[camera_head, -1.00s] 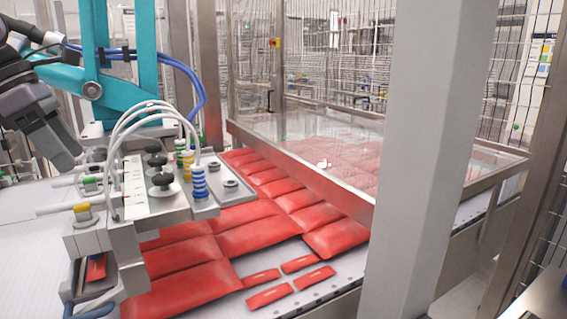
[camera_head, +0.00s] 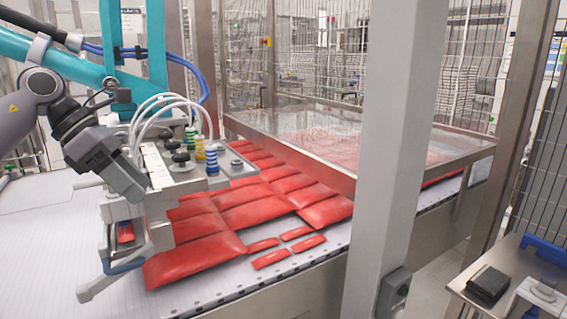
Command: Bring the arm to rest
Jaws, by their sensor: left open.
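My left arm comes in from the left edge, and its dark grey left gripper (camera_head: 128,184) points down to the right in front of the vacuum picker head (camera_head: 182,172). The fingertips are hard to make out against the picker; the gripper is open and I see nothing held in it. I cannot tell if it touches the picker. My right gripper is not in view.
Red packs (camera_head: 255,213) lie on the white conveyor (camera_head: 200,296) under and beside the picker head. A teal picker arm (camera_head: 50,55) is above my arm. A grey post (camera_head: 388,150) stands right of centre. A side table (camera_head: 520,262) holds a black item (camera_head: 488,284).

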